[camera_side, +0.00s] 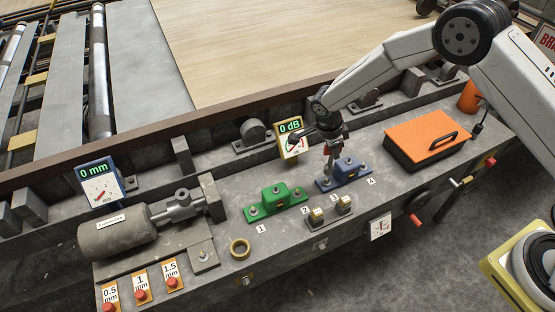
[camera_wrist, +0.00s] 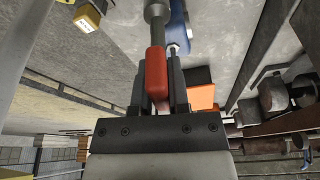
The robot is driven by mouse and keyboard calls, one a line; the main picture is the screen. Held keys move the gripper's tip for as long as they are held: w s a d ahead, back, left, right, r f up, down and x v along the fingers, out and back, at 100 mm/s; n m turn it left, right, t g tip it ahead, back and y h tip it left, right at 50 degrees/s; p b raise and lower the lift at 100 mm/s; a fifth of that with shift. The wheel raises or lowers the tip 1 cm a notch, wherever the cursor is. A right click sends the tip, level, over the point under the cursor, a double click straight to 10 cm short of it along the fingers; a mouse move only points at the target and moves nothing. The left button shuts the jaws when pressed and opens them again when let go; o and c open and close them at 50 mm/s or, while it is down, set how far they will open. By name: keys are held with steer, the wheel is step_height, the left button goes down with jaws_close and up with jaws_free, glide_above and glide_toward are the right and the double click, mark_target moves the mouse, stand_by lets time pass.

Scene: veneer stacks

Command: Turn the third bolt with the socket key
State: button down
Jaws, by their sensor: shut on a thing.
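My gripper (camera_side: 335,139) points down over the blue block and is shut on the socket key (camera_side: 329,162). In the wrist view, the key's red handle (camera_wrist: 156,72) sits between my fingers (camera_wrist: 160,88), and its grey shaft runs away from me to a wider socket end. The blue block (camera_side: 348,173) also shows in the wrist view (camera_wrist: 178,28). It carries bolts by labels 3 (camera_side: 333,197) and 4 (camera_side: 371,182). The key's lower end is at the block's left bolt, by label 3; I cannot tell if it is seated. The green block (camera_side: 276,201) stands left, with bolts.
A small holder with brass-coloured pieces (camera_side: 318,215) stands in front of the blue block. A dial reading 0 dB (camera_side: 290,140) stands behind. An orange-lidded box (camera_side: 428,138) is to the right. A brass ring (camera_side: 240,249) and a grey motor (camera_side: 118,236) are left.

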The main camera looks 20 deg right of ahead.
mark_target(331, 165)
steer(key=shift+f, duration=1.35)
steer(key=shift+f, duration=1.1)
stand_by(0.5)
steer(key=shift+m, duration=0.3)
steer(key=m+g, duration=0.1)
steer(key=m, duration=0.3)
steer(key=shift+m+y, duration=0.3)
steer(key=shift+m, duration=0.1)
steer(key=shift+s+a+m+g+y, duration=0.15)
steer(key=shift+m+g+y, duration=0.2)
steer(key=shift+m, duration=1.95)
steer(key=shift+n, duration=0.7)
